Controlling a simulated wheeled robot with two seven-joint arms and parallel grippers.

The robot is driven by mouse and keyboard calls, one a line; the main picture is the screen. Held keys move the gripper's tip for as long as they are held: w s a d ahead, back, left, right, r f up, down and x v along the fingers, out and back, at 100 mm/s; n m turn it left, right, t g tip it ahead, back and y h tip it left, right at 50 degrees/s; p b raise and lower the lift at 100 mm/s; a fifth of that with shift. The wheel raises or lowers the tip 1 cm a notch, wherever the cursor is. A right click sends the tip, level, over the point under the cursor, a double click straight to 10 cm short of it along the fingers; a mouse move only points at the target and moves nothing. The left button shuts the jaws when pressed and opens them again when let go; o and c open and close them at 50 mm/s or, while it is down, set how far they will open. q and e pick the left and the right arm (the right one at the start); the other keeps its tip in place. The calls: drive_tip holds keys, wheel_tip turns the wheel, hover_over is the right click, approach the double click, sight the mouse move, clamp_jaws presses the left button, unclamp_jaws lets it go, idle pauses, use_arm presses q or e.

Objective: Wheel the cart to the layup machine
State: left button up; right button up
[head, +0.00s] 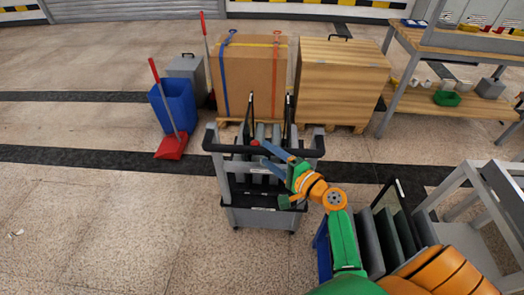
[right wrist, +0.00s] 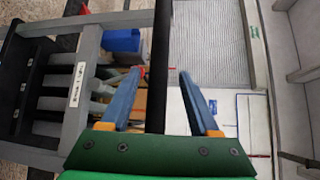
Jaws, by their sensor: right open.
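The cart (head: 262,217) stands upright on the floor in the middle of the head view, grey with a black tray and several upright slots. Its black handle bar (head: 227,149) runs across the top. My right gripper (head: 266,153) is at this bar, with blue fingers open. In the right wrist view the black bar (right wrist: 160,75) passes between the two spread fingers (right wrist: 165,90), with gaps on both sides; I cannot tell if either touches it. The cart's grey side frame (right wrist: 85,80) is left of the fingers there. My left gripper is out of view. I cannot identify the layup machine.
Behind the cart stand a cardboard box (head: 249,75) and a wooden crate (head: 341,80) on pallets. A blue bin (head: 174,106) and red dustpan (head: 171,147) are behind left. A grey frame (head: 497,190) stands right. The floor at left (head: 90,220) is mostly clear.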

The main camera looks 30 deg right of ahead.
sight(265, 154)
drive_tip(key=x, duration=0.3)
drive_tip(key=shift+w+f, duration=0.15)
drive_tip(key=shift+w, duration=0.15)
drive_tip(key=shift+s, duration=0.1)
clamp_jaws()
drive_tip(key=shift+a, duration=0.1)
idle(0.9)
